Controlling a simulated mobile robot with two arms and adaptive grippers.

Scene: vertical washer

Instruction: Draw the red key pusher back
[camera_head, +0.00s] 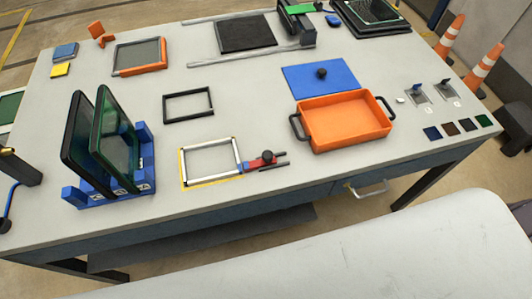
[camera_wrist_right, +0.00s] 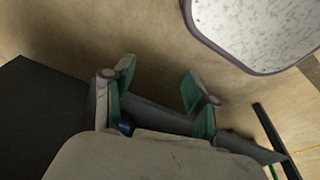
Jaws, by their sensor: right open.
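The red key pusher (camera_head: 262,164) is on the grey table in the head view, with a black round knob (camera_head: 267,156) on top. It sits on short dark rails beside the right side of a light rectangular frame (camera_head: 211,161), which has a yellow outline around its lower left. The pusher's left end appears to meet the frame; I cannot tell whether they touch. My right gripper (camera_wrist_right: 158,80) shows only in its wrist view, open and empty, fingers apart with green pads, over the floor. My left gripper is not in view.
An orange tray (camera_head: 346,123) with black handles stands right of the pusher, and a blue lid (camera_head: 320,77) lies behind it. A blue rack (camera_head: 112,192) holds upright dark panels at left. A black frame (camera_head: 188,105) lies behind the light frame. Table near the front edge is clear.

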